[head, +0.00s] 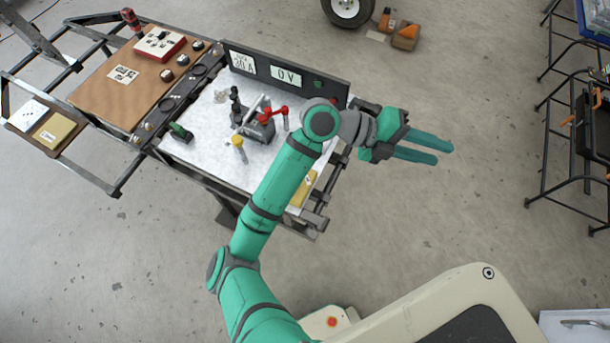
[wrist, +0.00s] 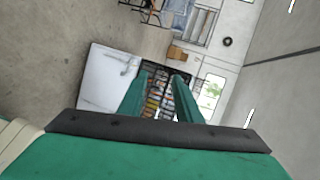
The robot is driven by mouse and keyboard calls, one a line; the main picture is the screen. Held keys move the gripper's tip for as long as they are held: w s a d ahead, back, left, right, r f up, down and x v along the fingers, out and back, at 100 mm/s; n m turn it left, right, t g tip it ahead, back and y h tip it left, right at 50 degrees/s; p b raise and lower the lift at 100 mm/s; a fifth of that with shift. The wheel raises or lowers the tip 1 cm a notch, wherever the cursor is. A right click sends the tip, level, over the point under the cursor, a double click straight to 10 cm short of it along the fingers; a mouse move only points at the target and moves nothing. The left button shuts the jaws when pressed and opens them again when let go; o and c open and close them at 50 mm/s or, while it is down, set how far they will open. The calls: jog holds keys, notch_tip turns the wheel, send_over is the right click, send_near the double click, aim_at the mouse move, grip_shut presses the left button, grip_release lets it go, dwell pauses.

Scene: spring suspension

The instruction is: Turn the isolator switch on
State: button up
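No part is clearly labelled as the isolator switch. A red lever handle (head: 272,112) stands on a dark grey device (head: 261,131) on the white-topped bench (head: 208,112), and may be the switch; whether it is on or off cannot be told. My gripper (head: 444,154) is in the air to the right of the bench, well away from the red handle, pointing right. Its two green fingers are apart with nothing between them. They also show apart in the wrist view (wrist: 163,76), where the red handle is not seen.
Behind the device stands a dark panel (head: 310,76) with "30 A" and "0 V" plates. A yellow-topped post (head: 238,142) and a green item (head: 180,132) stand on the bench. A brown board (head: 130,75) lies at left. Black racks (head: 560,110) stand at right; the floor between is clear.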

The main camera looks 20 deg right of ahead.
jog(key=w+a+f+n+t+y, duration=0.2)
jog(key=w+a+f+t+y, duration=0.4)
jog(key=w+a+f, duration=0.6)
jog(key=w+a+f+n+t+y, duration=0.1)
jog(key=w+a+f+y, duration=0.25)
jog(key=a, duration=0.35)
jog(key=w+a+f+n+t+y, duration=0.1)
jog(key=w+a+f+y, duration=0.1)
jog(key=w+a+y, duration=0.3)
jog(key=f, duration=0.3)
jog(key=f+h, duration=0.1)
jog(key=f, duration=0.3)
jog(key=a+f+h, duration=0.1)
jog(key=f, duration=0.2)
jog(key=shift+s+f, duration=0.15)
jog(key=shift+s, duration=0.2)
grip_shut()
